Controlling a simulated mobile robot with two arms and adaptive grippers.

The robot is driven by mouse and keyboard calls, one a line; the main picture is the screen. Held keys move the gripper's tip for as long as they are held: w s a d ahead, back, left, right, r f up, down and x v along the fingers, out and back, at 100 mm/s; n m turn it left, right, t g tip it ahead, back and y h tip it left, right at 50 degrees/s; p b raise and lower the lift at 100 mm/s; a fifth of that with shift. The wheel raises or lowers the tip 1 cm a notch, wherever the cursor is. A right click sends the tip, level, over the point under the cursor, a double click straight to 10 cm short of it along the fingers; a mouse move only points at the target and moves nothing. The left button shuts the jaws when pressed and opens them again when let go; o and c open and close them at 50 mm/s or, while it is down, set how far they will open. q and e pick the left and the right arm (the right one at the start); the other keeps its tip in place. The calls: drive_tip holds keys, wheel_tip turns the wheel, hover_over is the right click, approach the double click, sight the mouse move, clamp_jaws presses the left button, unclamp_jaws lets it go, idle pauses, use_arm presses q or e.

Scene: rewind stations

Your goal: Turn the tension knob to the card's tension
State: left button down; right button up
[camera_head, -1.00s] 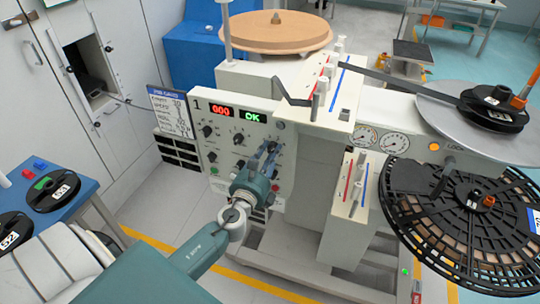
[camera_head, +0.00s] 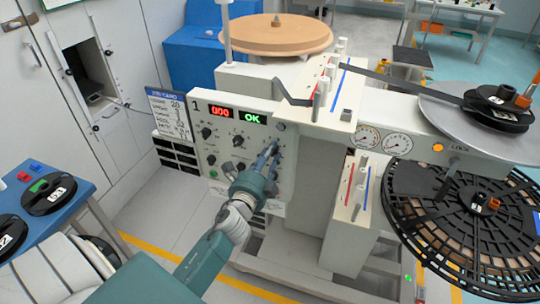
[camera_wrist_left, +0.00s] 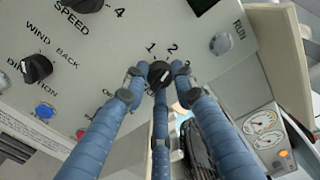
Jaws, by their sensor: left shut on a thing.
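The rewind station's front panel (camera_head: 222,128) carries several black knobs, a red display reading 0.00 and a green OK display. The job card (camera_head: 170,113) hangs left of the panel; its lines are too small to read surely. My left gripper (camera_head: 271,151) is at the panel's right part. In the left wrist view its blue fingers close around a black knob (camera_wrist_left: 159,74) with a scale of 1, 2 and a further mark. The knob's white line points up and right, toward the 2 side; the exact setting is unclear. Its name label is hidden. My right gripper is not in view.
A large black reel (camera_head: 440,225) and a grey disc (camera_head: 455,115) stand right of the panel. A tan platter (camera_head: 275,35) is behind. A blue table (camera_head: 75,200) with black reels is at left. Other knobs, such as the speed knob (camera_wrist_left: 82,5), sit near the fingers.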

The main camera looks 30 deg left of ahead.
use_arm(q)
drive_tip(key=n+p, duration=0.1)
drive_tip(key=n, duration=0.8)
drive_tip(key=shift+n+p, duration=0.3)
drive_tip(key=shift+p, duration=0.05)
drive_tip(key=c, duration=2.5)
unclamp_jaws()
drive_tip(key=shift+d+n+p, duration=0.1)
drive_tip(key=shift+n+p, duration=0.2)
drive_tip(key=shift+n, duration=0.9)
drive_tip(key=shift+c, duration=0.2)
drive_tip(key=shift+f, duration=0.1)
clamp_jaws()
drive_tip(key=o, duration=1.1)
unclamp_jaws()
drive_tip(key=shift+o, duration=0.2)
drive_tip(key=shift+s, duration=0.1)
drive_tip(key=v, duration=1.1)
drive_tip(key=shift+s, duration=0.4)
